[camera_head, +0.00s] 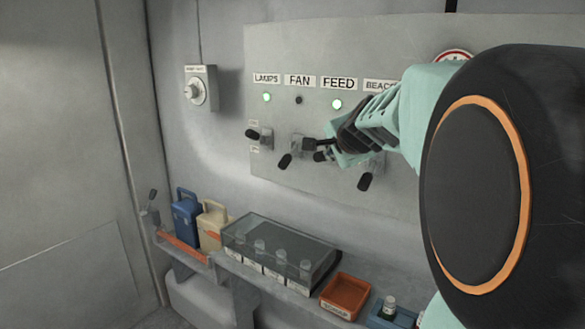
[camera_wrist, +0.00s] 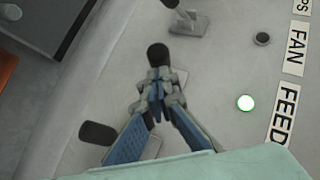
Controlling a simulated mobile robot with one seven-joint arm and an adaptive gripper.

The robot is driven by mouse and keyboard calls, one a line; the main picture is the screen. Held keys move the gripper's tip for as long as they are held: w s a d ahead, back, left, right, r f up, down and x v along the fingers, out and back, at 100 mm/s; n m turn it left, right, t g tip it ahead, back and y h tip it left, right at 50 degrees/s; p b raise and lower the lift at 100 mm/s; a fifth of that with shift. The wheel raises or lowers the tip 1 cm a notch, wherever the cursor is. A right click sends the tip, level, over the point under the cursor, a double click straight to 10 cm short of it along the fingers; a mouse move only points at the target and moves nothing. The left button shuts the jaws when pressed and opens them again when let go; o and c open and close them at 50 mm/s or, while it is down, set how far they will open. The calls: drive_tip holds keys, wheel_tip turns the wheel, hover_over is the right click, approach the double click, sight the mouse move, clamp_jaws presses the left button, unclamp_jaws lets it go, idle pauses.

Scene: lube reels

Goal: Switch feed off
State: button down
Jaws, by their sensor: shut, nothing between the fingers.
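The FEED label (camera_head: 339,83) is above a lit green lamp (camera_head: 337,104) on the wall panel; the lamp also glows in the wrist view (camera_wrist: 245,102). The FEED lever appears to be the black-knobbed one (camera_head: 309,143) sticking out at my fingertips; its knob (camera_wrist: 158,54) shows just beyond them in the wrist view. My gripper (camera_head: 333,153) is shut and empty, close against or beside that lever; I cannot tell whether they touch. In the wrist view my gripper (camera_wrist: 157,82) hides the lever's base.
The FAN lever (camera_head: 285,161) hangs down left of my gripper, its lamp (camera_head: 299,99) dark. The LAMPS lever (camera_head: 252,133) is further left, under a lit lamp. Another lever (camera_head: 367,182) hangs down at right. A shelf below holds a glass-lidded case (camera_head: 280,243) and an orange tray (camera_head: 345,293).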

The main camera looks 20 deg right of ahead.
drive_tip(key=shift+n+t+h, duration=0.4)
drive_tip(key=shift+t, duration=0.1)
drive_tip(key=f+b, duration=0.1)
drive_tip(key=b, duration=0.1)
drive_tip(key=f+b, duration=0.1)
drive_tip(key=b, duration=0.1)
drive_tip(key=f+b, duration=0.2)
drive_tip(key=b, duration=0.1)
drive_tip(key=shift+s+a, duration=0.15)
drive_tip(key=shift+a, duration=0.15)
drive_tip(key=shift+r, duration=0.1)
drive_tip(key=shift+r+p, duration=0.75)
drive_tip(key=shift+s+d+r, duration=0.1)
